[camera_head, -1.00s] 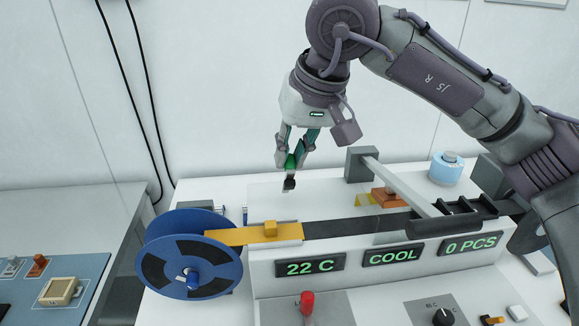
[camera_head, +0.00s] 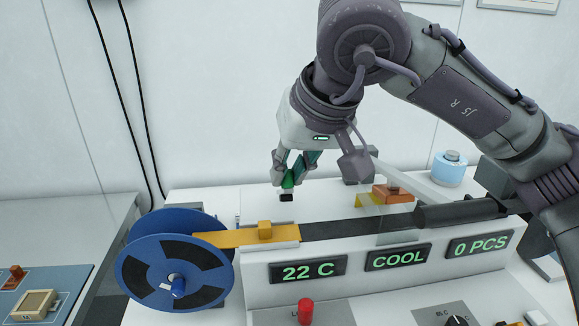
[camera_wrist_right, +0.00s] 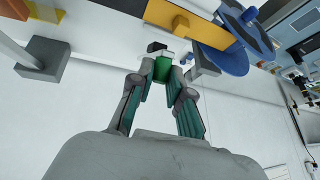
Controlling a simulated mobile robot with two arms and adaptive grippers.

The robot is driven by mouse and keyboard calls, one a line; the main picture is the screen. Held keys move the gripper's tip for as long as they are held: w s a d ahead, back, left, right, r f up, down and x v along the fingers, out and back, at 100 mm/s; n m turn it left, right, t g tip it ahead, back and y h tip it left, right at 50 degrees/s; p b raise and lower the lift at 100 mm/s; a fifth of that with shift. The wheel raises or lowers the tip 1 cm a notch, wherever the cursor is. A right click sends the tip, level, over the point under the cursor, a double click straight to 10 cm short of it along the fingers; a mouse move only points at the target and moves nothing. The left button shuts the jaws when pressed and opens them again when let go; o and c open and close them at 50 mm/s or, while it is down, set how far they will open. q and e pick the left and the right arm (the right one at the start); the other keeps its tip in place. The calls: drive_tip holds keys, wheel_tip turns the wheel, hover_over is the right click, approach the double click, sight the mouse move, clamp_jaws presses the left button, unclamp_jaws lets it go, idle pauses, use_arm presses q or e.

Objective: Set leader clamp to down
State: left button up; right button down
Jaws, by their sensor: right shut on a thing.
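My right gripper (camera_head: 288,174) is shut on a small green piece with a black end (camera_head: 287,182). It holds the piece upright, black end down, above and behind the tape track. The green piece (camera_wrist_right: 162,69) also shows between the fingers in the right wrist view. A red-knobbed lever (camera_head: 305,311) stands on the machine's front panel. Its label is mostly cut off, so I cannot tell whether it is the leader clamp. A yellow block (camera_head: 265,230) sits on the orange leader strip (camera_head: 228,238). My left gripper is out of view.
A blue reel (camera_head: 210,282) stands at the machine's left end. Displays (camera_head: 308,270) read 22 C, COOL and 0 PCS. A tray (camera_head: 38,303) lies on the left bench.

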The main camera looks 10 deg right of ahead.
drive_tip(key=c, duration=1.1)
unclamp_jaws()
drive_tip(key=shift+s, duration=0.2)
drive_tip(key=v, duration=1.2)
